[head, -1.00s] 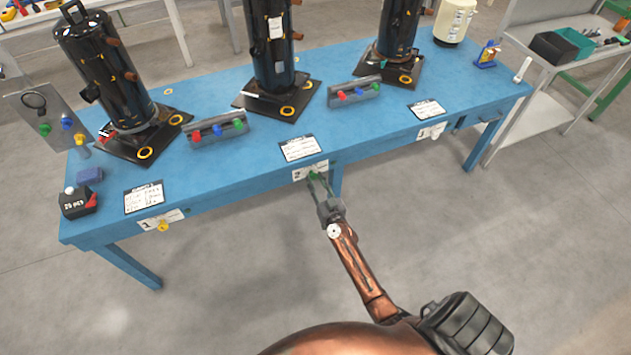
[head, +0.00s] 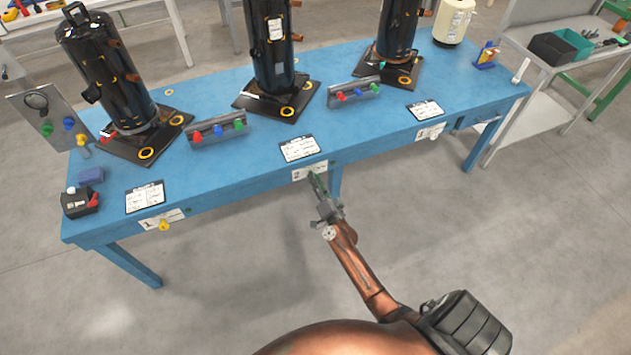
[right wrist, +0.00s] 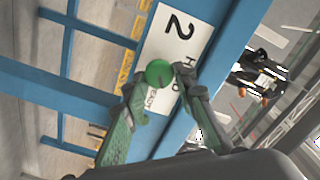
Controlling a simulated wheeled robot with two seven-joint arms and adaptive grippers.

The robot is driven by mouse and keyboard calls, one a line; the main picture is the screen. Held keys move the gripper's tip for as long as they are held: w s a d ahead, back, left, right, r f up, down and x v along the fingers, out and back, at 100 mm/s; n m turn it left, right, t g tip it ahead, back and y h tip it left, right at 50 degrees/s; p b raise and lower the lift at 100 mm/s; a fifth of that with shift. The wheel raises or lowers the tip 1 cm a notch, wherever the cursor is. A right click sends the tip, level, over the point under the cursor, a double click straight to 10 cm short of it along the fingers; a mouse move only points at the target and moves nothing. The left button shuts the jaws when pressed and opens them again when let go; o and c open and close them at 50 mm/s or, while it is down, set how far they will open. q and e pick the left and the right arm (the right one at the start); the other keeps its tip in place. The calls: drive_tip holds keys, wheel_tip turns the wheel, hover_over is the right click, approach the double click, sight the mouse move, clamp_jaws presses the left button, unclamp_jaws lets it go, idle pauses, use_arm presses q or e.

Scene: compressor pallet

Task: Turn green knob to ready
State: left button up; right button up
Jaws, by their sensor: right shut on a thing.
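The green knob (right wrist: 158,73) sits on a white plate (right wrist: 183,45) marked 2 on the blue table's front edge. The plate has two words on it, one reading like HOLD and one partly hidden that looks like READY. My right gripper (right wrist: 157,87) has one finger on each side of the knob and is shut on it. In the head view my right gripper (head: 315,178) reaches the plate (head: 309,171) at the table's front middle and hides the knob. I cannot tell which word the knob points to. My left gripper is not in view.
The blue table (head: 240,172) carries several black compressors, one at the middle (head: 270,50), and button boxes (head: 216,130). A yellow knob (head: 163,225) is at plate 1 and a pale knob (head: 434,136) at the right plate. The floor in front is clear.

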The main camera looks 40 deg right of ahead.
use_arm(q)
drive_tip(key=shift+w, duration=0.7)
use_arm(e)
drive_tip(key=m, duration=0.7)
drive_tip(key=shift+f, duration=0.15)
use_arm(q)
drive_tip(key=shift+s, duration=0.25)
use_arm(e)
drive_tip(key=o, duration=1.2)
drive_tip(key=shift+c, duration=0.2)
